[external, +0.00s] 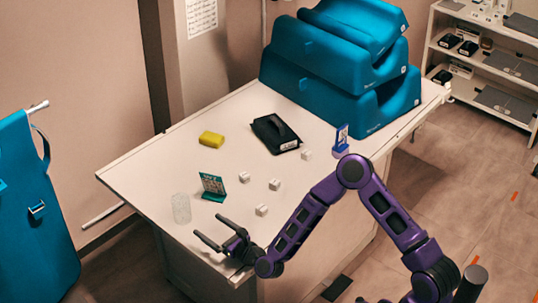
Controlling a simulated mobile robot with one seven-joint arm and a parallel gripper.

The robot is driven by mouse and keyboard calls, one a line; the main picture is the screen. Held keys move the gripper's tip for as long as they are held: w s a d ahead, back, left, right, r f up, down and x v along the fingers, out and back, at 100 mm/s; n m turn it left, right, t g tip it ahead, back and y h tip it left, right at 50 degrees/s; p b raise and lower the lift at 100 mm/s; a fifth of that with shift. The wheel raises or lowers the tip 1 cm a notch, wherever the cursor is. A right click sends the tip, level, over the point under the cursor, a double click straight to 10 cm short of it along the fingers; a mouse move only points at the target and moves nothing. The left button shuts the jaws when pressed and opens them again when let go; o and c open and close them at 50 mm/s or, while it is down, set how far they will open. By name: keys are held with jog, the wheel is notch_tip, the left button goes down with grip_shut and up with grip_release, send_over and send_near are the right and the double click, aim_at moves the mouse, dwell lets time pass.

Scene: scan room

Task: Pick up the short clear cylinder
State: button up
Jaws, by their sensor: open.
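The short clear cylinder (181,208) stands near the front left edge of the white table (150,160). It looks pale and see-through, with a faint texture. My gripper (208,240) is open and empty at the table's front edge. Its two dark fingers point left, a little to the right of the cylinder and nearer the camera. The fingers appear apart from the cylinder. How high they are above the table is hard to tell.
A green card stand (212,187) is close to the cylinder's right. Several small white cubes (274,184), a yellow sponge-like block (211,139), a black device (275,134) and a blue item (341,139) lie farther off. Teal stacked supports (330,65) fill the back.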

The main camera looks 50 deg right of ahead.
aim_at(181, 206)
jog(key=w, duration=1.4)
jog(key=shift+a+f, duration=0.15)
jog(key=shift+f, duration=0.05)
jog(key=shift+r, duration=0.1)
grip_shut()
